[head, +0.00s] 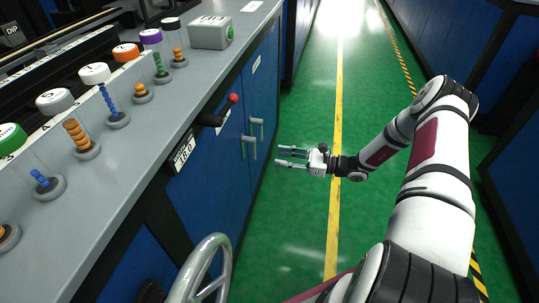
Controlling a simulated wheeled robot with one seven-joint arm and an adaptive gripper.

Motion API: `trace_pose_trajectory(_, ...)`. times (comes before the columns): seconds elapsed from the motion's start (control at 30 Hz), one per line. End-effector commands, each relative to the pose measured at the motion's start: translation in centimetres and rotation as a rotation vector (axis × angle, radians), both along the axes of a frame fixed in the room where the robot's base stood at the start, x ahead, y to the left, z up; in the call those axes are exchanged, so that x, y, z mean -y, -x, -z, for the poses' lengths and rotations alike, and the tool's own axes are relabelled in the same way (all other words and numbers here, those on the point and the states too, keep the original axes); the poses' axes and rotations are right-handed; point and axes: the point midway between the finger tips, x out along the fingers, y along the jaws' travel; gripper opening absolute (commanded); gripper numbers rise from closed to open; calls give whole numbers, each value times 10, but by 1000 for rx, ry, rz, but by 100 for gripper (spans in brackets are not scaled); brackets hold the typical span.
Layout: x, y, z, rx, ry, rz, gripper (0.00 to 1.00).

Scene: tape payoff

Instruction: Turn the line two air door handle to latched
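Blue cabinet doors (262,95) lie below the left counter. Two pale grey handles show on them, an upper one (258,127) and a lower one (248,146), near each other. A black lever with a red ball (233,98) sticks out to the left of the doors. Labels are too small to tell which part is the line two air door handle, or whether it is latched. My gripper (280,156) is open, its fingers apart and pointing left toward the lower handle. It is empty and appears to be short of the handle, over the aisle.
The grey counter (115,190) holds several pegs with coloured beads and round-lidded jars. A grey box (211,33) stands at its back. A grey handwheel (203,268) juts out at the bottom. The green aisle floor (310,90) is clear.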

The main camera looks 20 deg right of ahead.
Motion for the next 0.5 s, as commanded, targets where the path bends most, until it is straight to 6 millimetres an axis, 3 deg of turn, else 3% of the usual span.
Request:
trace_pose_trajectory(0.2,25,17,0,-1,1,2,33)
trace_pose_trajectory(0.5,31,22,0,1,1,0,33)
